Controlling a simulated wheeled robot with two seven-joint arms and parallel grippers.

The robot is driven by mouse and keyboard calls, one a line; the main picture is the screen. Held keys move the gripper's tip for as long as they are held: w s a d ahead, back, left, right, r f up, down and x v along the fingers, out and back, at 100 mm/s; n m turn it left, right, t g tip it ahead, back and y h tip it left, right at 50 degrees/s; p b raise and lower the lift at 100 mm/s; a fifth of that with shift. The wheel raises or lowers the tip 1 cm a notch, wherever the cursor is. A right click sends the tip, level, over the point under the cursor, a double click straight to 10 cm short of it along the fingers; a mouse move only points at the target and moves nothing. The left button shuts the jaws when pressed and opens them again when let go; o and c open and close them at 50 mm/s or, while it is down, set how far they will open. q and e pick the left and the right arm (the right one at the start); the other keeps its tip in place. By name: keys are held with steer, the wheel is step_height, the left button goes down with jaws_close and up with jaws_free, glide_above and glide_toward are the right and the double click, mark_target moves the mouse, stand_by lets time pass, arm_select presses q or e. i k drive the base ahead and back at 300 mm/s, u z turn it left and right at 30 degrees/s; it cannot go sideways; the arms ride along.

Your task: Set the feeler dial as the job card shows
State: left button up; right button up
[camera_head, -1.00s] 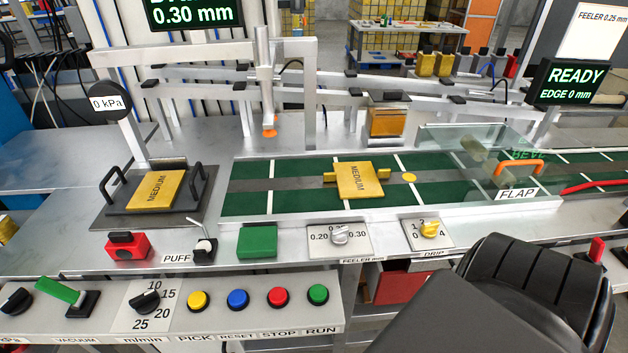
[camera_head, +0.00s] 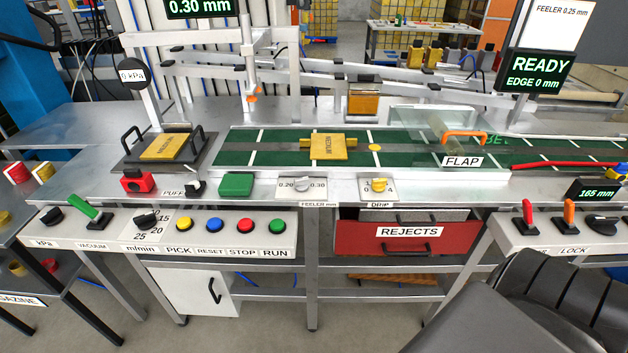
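The feeler dial (camera_head: 303,185) is a small silver knob on a white plate at the table's front edge. Its plate reads 0.20 on the left and 0.30 on the right; the knob's exact pointing is too small to tell. The job card (camera_head: 563,22) at the top right reads FEELER 0.25 mm. A dark display (camera_head: 202,7) at the top left, partly cut off, reads 0.30 mm. A black and grey part of my own arm fills the lower right, well away from the dial. Neither gripper shows.
The yellow drip dial (camera_head: 379,185) sits right of the feeler dial, and a green block (camera_head: 236,184) sits left. Below are a button panel (camera_head: 170,240) and the red REJECTS drawer (camera_head: 405,238). The READY display (camera_head: 535,73) shows EDGE 0 mm. Space before the feeler dial looks clear.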

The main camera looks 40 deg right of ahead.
mark_target(300, 183)
steer(key=z, duration=0.7)
steer(key=i, duration=0.05)
steer(key=z, duration=0.05)
